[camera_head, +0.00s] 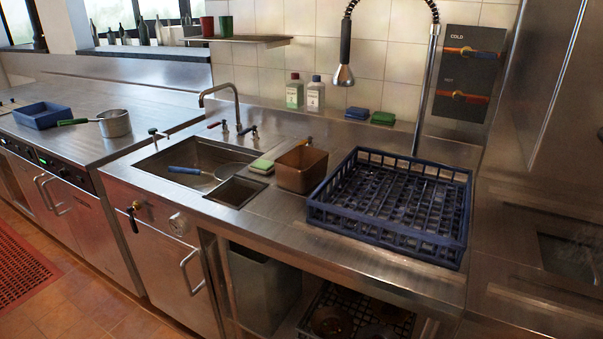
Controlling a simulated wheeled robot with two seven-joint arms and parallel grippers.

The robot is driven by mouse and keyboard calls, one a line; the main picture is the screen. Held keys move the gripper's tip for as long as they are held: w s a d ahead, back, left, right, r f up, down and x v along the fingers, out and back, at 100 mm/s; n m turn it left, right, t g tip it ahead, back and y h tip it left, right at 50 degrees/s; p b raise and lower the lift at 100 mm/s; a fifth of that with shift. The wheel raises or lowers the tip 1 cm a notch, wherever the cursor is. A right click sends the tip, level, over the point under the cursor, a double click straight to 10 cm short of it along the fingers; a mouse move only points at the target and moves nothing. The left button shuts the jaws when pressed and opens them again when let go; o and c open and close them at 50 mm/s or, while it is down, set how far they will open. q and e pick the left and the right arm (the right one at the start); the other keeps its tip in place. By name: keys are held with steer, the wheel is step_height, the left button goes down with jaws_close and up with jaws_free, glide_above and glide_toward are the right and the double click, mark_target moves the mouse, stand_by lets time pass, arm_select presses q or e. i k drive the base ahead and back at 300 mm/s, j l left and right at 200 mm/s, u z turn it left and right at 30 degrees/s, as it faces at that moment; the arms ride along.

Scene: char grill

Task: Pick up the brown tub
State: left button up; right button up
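The brown tub (296,173) is a small open square container with a brownish translucent wall. It stands upright on the steel counter, between the sink and the blue dish rack. A green and yellow sponge (261,166) lies just to its left. The tub's front and top opening show, with nothing in front of it. Neither of my grippers shows in the head view.
A large blue dish rack (314,212) stands close on the tub's right. A sink (148,165) with a blue-handled strainer (185,171) is on the left. A spray hose (344,75) hangs above the counter. Soap bottles (315,95) stand behind.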

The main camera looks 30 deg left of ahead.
mark_target(298, 171)
steer(key=j+z, duration=0.1)
steer(key=j, duration=0.35)
steer(key=k+j+z, duration=0.1)
steer(key=j, duration=0.35)
steer(key=k+j+z, duration=0.1)
steer(key=j, duration=0.3)
steer(key=k+j+z, duration=0.15)
steer(key=j, duration=0.3)
steer(key=k+j+z, duration=0.1)
steer(key=j, duration=0.3)
steer(key=k+j+z, duration=0.1)
steer(key=j, duration=0.3)
steer(key=k+j+z, duration=0.1)
steer(key=k+j, duration=0.15)
steer(key=j, duration=0.15)
steer(key=k+j+z, duration=0.1)
steer(key=j, duration=0.25)
steer(key=k, duration=0.1)
